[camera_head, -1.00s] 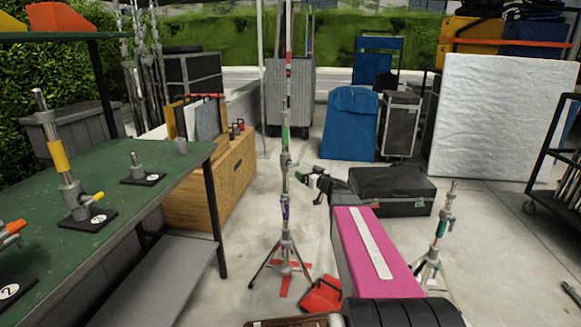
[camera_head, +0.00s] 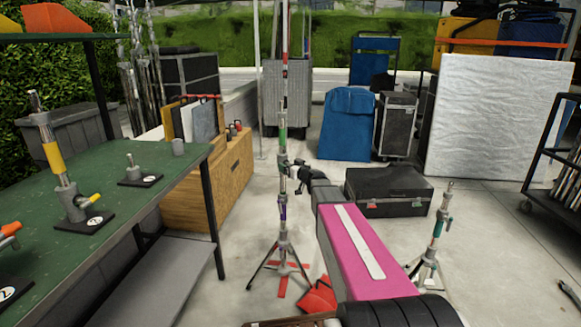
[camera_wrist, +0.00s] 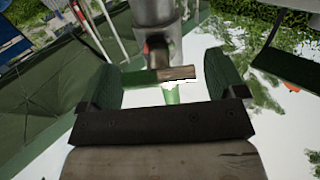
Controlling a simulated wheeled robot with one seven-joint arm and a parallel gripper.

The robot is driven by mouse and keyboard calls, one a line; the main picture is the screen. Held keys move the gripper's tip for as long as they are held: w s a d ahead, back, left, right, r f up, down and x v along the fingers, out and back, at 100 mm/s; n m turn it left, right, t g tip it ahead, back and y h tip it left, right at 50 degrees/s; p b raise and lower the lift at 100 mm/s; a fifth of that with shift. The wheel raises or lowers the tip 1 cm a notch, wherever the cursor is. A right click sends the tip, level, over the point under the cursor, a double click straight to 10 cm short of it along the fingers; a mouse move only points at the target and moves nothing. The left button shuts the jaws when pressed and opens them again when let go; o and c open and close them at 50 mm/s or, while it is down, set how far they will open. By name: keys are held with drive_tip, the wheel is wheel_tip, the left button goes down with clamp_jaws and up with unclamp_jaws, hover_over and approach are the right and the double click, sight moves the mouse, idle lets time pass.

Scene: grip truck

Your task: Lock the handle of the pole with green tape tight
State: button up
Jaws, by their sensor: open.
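The pole with green tape (camera_head: 283,134) stands upright on a tripod base in the middle of the head view. A grey clamp collar sits just below the tape. My gripper (camera_head: 296,172) is beside this collar, on its right. In the wrist view, my open gripper (camera_wrist: 162,68) has one finger on each side of a short crosswise handle (camera_wrist: 178,73), below a grey metal collar (camera_wrist: 160,42). The handle lies between the fingers with gaps showing. I cannot tell whether either finger touches it. A bit of green (camera_wrist: 172,95) shows beneath the handle.
A green-topped table (camera_head: 120,215) with small clamp stands is at the left. A black case (camera_head: 388,192) lies on the floor at the right. A shorter stand (camera_head: 437,230) is at the lower right. A red object (camera_head: 318,295) lies near the tripod.

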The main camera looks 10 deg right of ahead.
drive_tip(key=shift+c, duration=0.3)
drive_tip(key=c, duration=0.9)
drive_tip(key=shift+o, duration=0.2)
